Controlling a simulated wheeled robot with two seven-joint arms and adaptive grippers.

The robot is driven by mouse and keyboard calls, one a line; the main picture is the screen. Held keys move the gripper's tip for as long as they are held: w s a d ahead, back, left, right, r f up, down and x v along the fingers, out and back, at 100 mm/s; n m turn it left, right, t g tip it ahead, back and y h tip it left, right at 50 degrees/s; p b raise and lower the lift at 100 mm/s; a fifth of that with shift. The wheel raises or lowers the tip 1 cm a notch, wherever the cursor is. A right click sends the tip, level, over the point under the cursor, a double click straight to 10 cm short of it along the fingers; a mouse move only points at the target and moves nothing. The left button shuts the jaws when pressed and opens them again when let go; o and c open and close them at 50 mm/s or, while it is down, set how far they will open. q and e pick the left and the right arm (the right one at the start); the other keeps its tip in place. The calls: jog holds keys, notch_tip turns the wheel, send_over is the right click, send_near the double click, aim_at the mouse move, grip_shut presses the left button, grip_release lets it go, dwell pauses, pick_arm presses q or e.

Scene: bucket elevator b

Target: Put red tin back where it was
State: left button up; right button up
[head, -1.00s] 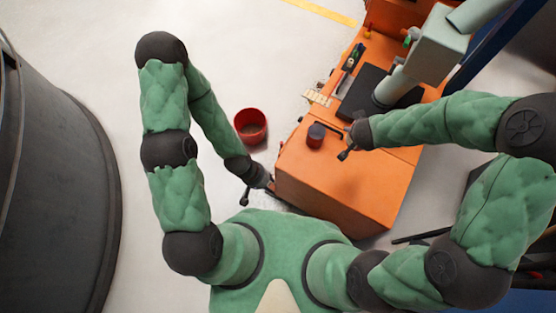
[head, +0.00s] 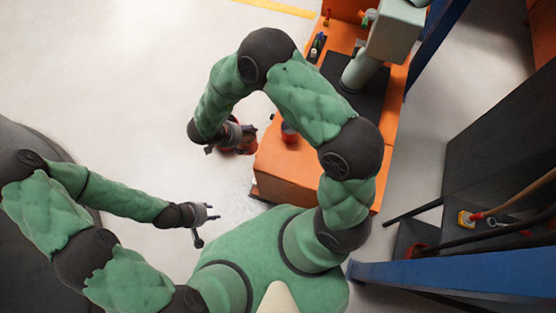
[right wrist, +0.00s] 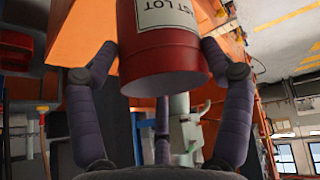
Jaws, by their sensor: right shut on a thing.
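My right gripper (head: 226,143) is shut on a red tin (right wrist: 165,52) with a white label reading in part "ST LOT". In the head view the gripper is left of the orange bench, beside red surfaces where the held tin and a bucket cannot be told apart. A small red thing with a darker top (head: 290,134) stands on the bench, partly hidden by my right arm. My left gripper (head: 214,212) is open and empty over the floor.
The orange bench (head: 285,175) has a dark plate (head: 365,97) and a pale column machine (head: 362,70) at its back. A large dark round vessel (head: 40,140) stands at left. A dark rack with tools (head: 490,150) is at right. Pale floor lies open at upper left.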

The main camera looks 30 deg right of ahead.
jog(key=s+a+f+m+g, duration=0.2)
jog(key=s+a+f+m, duration=0.1)
jog(key=d+f+b, duration=0.3)
jog(key=d+f, duration=0.1)
jog(key=s+d+f+b, duration=0.1)
jog(key=d+f+b, duration=0.3)
jog(key=d+f, duration=0.1)
jog(key=d+f+b, duration=0.3)
jog(key=d+f, duration=0.1)
jog(key=d, duration=0.1)
jog(key=shift+s+f, duration=0.25)
jog(key=shift+r, duration=0.1)
jog(key=o, duration=1.3)
